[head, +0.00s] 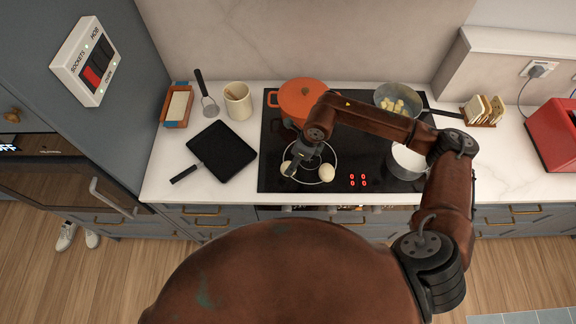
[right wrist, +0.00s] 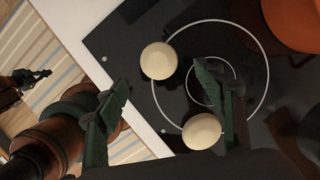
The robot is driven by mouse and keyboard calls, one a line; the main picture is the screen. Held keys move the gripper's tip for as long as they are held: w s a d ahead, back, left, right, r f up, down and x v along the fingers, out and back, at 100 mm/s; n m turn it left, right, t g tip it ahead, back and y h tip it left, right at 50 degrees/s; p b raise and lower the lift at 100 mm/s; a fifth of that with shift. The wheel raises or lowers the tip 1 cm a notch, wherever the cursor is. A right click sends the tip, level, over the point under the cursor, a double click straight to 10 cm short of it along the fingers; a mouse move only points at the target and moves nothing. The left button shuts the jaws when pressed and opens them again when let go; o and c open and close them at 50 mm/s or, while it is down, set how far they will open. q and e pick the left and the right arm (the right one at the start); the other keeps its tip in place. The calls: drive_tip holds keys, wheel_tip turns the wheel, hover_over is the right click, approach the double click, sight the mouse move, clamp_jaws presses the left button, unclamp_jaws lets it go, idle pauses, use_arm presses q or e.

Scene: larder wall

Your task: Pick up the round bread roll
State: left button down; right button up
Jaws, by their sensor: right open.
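Two round, pale cream things that look like bread rolls lie on the black hob (head: 270,140), at the front left ring. They look alike, and I cannot tell them apart by kind. The left roll (head: 287,168) is partly covered by my right gripper (head: 293,163) in the head view; in the right wrist view it shows whole (right wrist: 159,61), between and beyond the open fingertips (right wrist: 162,80). The right roll (head: 327,172) lies apart, near the base of one finger in the wrist view (right wrist: 201,132). My right gripper is empty. A dark claw-like shape (right wrist: 30,77) may be my left gripper; its jaws are unclear.
An orange pot (head: 297,98) stands behind the ring. A pan with yellow pieces (head: 389,92) and a pan of white contents (head: 408,160) stand to the right. A black square pan (head: 222,152) lies left of the hob. The worktop's front edge is close to the rolls.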

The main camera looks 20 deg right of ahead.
drive_tip(key=shift+a+x, duration=0.2)
drive_tip(key=shift+x, duration=0.75)
drive_tip(key=p+x, duration=0.1)
drive_tip(key=x, duration=0.4)
drive_tip(key=shift+p, duration=0.35)
drive_tip(key=shift+d, duration=0.1)
drive_tip(key=shift+c, duration=0.3)
drive_tip(key=c, duration=1.2)
drive_tip(key=shift+r, duration=0.1)
